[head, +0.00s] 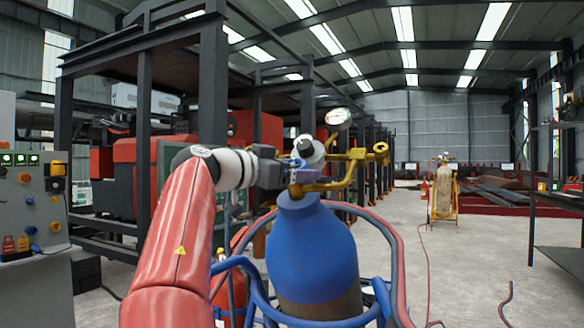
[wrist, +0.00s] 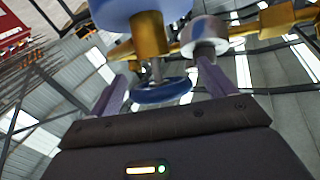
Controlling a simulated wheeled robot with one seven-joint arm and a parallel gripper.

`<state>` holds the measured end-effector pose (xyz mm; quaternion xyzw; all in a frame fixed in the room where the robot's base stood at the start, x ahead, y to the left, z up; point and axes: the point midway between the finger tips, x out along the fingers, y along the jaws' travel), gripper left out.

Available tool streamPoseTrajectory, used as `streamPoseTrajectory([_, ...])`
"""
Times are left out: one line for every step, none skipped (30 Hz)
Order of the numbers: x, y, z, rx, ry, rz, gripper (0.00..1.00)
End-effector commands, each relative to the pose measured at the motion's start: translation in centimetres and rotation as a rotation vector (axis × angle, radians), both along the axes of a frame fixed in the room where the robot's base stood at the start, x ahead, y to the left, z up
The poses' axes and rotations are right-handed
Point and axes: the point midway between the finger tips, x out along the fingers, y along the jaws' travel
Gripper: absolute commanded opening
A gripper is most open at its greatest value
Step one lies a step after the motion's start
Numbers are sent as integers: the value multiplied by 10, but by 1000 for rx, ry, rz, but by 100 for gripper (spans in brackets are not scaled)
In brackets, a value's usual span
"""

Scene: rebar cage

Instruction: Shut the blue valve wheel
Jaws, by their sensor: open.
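The blue valve wheel (wrist: 162,90) shows in the wrist view on a brass stem, between the two fingers of my gripper (wrist: 162,74). The fingers are open, one on each side, with gaps to the wheel. I see no clear contact. In the head view my gripper (head: 285,175) reaches from the left to the brass valve fittings on top of a blue gas cylinder (head: 312,250). The wheel itself is hard to make out there, largely hidden among gripper and fittings.
A brass regulator with round gauges (head: 338,118) sits just above and right of my gripper. Red and blue hoses (head: 395,245) loop around the cylinder. A control panel (head: 35,195) stands at left. Open floor (head: 470,260) lies to the right.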

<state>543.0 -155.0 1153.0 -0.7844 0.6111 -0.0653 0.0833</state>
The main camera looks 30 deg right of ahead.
Motion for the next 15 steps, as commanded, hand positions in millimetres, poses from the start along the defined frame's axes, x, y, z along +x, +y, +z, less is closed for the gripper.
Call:
streamPoseTrajectory([0,0,0,0,0,0,82])
streamPoseTrajectory([0,0,0,0,0,0,82])
streamPoseTrajectory([0,0,0,0,0,0,82])
streamPoseTrajectory([0,0,0,0,0,0,82])
streamPoseTrajectory([0,0,0,0,0,0,82])
streamPoseTrajectory([0,0,0,0,0,0,78])
streamPoseTrajectory([0,0,0,0,0,0,74])
streamPoseTrajectory([0,0,0,0,0,0,71])
streamPoseTrajectory([0,0,0,0,0,0,65])
streamPoseTrajectory([0,0,0,0,0,0,61])
streamPoseTrajectory([0,0,0,0,0,0,57])
streamPoseTrajectory([0,0,0,0,0,0,52])
streamPoseTrajectory([0,0,0,0,0,0,48])
streamPoseTrajectory([0,0,0,0,0,0,44])
streamPoseTrajectory([0,0,0,0,0,0,39])
